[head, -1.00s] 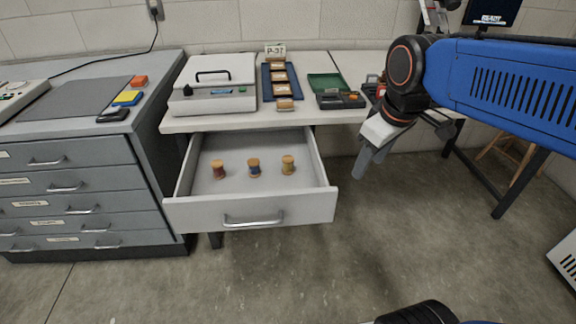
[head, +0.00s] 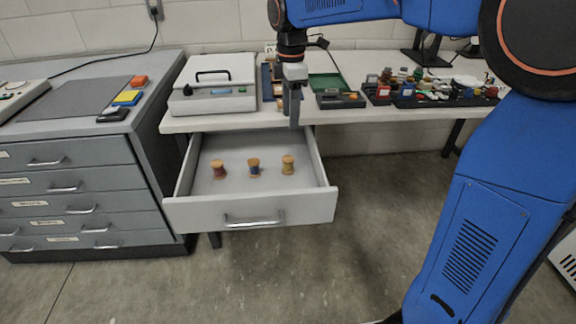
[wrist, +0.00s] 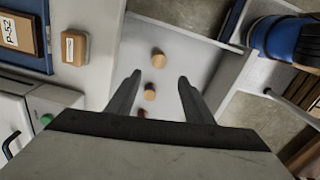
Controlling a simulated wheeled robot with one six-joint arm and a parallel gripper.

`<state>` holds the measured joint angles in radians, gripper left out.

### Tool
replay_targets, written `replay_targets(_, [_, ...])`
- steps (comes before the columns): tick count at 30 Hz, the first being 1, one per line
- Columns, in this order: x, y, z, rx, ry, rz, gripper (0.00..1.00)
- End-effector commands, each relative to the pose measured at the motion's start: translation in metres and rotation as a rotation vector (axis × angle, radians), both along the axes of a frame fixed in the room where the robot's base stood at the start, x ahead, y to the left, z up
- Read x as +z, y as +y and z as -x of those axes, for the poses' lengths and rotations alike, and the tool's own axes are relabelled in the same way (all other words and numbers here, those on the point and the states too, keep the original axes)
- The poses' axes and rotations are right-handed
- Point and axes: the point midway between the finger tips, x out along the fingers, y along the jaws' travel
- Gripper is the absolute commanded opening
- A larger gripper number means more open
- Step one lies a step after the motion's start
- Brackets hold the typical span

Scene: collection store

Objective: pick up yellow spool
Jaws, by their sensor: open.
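The yellow spool (head: 288,165) stands upright in the open drawer (head: 250,210), the rightmost of three spools in a row. In the wrist view three spool tops show between and below my fingers; the farthest one (wrist: 158,59) is likely the yellow one, but its thread is hidden. A blue spool (head: 254,168) stands in the middle and a red spool (head: 219,169) at the left. My gripper (head: 293,122) points down above the drawer's back right area, above the yellow spool. It is open and empty. Its fingers (wrist: 158,88) are spread apart, touching no spool.
The worktop (head: 350,118) overhangs the drawer's back. A white case (head: 215,88), a green-lidded box (head: 328,84) and a tray of small coloured items (head: 430,95) stand on it. A grey cabinet (head: 70,190) is at left. The drawer floor around the spools is clear.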

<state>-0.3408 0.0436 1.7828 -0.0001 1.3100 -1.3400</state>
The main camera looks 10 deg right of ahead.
Motion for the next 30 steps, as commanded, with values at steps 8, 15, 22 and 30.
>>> replay_targets(8, [-0.025,0.004,-0.003,0.024,0.009,0.003,0.47])
replay_targets(15, [-0.068,0.004,-0.003,0.023,0.008,0.003,0.47])
replay_targets(22, [-0.106,0.004,-0.003,0.022,0.008,0.003,0.47])
replay_targets(30, [-0.125,0.004,-0.003,0.022,0.005,0.002,0.47])
